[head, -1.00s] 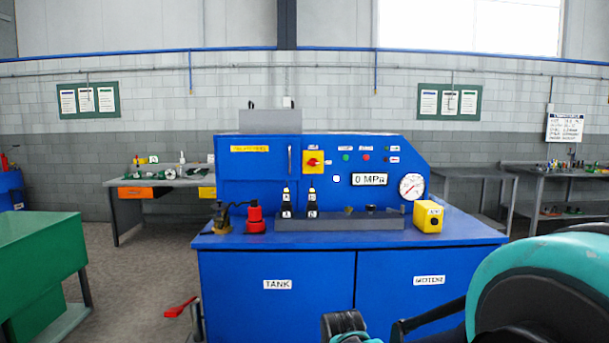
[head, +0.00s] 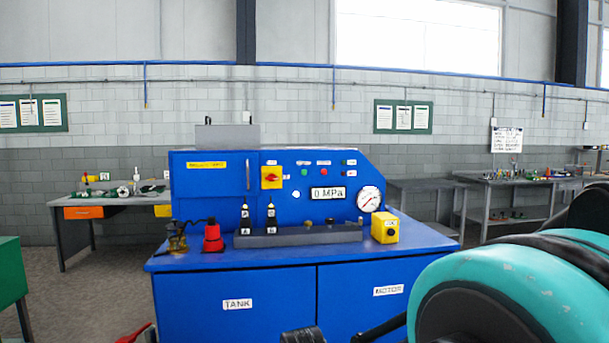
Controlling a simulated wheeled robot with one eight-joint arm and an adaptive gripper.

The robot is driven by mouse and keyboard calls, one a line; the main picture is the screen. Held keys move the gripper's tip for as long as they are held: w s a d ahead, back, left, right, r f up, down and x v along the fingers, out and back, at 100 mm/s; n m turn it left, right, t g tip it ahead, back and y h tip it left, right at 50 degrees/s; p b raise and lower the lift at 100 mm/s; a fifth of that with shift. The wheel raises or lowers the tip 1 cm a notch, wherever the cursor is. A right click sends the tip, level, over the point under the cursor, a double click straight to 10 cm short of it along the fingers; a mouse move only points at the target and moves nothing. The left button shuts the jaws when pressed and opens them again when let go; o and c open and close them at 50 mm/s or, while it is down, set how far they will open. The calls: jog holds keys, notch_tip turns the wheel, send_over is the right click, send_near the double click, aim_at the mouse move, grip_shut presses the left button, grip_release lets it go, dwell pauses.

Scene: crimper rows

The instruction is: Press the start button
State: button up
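The blue hydraulic power bench (head: 240,290) stands ahead, with a control panel (head: 215,190) on top. On the panel are a small green button (head: 304,172), a red button (head: 324,172) to its right, and a yellow switch with a red knob (head: 271,177). A yellow box (head: 385,229) with a dark round button on its front sits at the right of the bench top. Their small labels are too blurred to read, so which is the start button cannot be told. Part of my gripper (head: 304,335) shows at the bottom edge, below the bench top and apart from all buttons; its fingers are mostly hidden.
The display (head: 327,194) reads 0 MPa, beside a round gauge (head: 369,199). A red valve piece (head: 212,238) and a grey block with levers (head: 290,236) stand on the bench top. A green bench (head: 10,280) is at left. My teal arm covers the lower right.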

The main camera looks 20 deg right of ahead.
grip_shut()
dwell(1.1)
